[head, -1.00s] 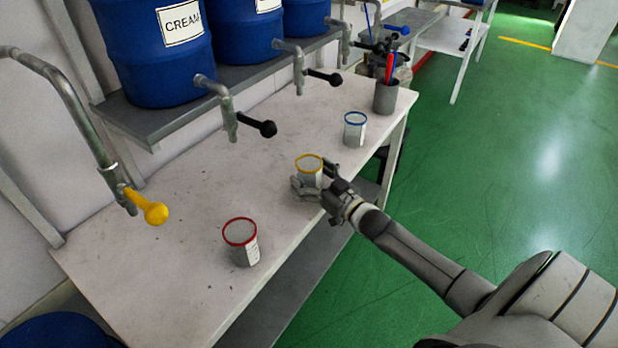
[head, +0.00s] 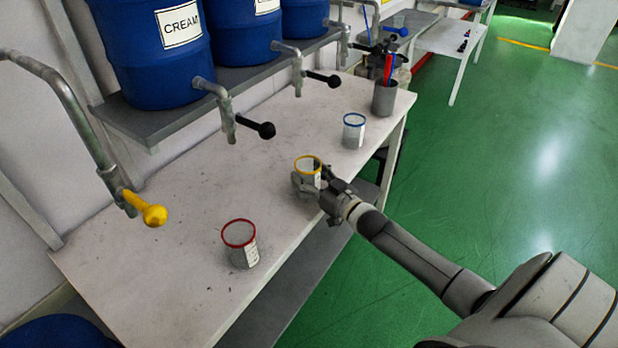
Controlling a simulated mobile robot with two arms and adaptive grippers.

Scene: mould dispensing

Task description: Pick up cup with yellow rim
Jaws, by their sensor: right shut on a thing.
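The cup with the yellow rim (head: 309,166) stands upright near the front edge of the white table, in the middle of the head view. My right gripper (head: 308,186) reaches in from the lower right and is shut on this cup, with fingers around its lower part. The gripper hides part of the cup's side and base, and I cannot tell whether the base touches the table. My left gripper is not in view.
A red-rimmed cup (head: 241,244) stands nearer on the white table (head: 180,215); a blue-rimmed cup (head: 354,130) and a grey holder (head: 385,97) stand farther back. Blue drums (head: 160,60) with taps sit on a shelf (head: 165,112). A yellow-handled tap (head: 153,214) juts in at left.

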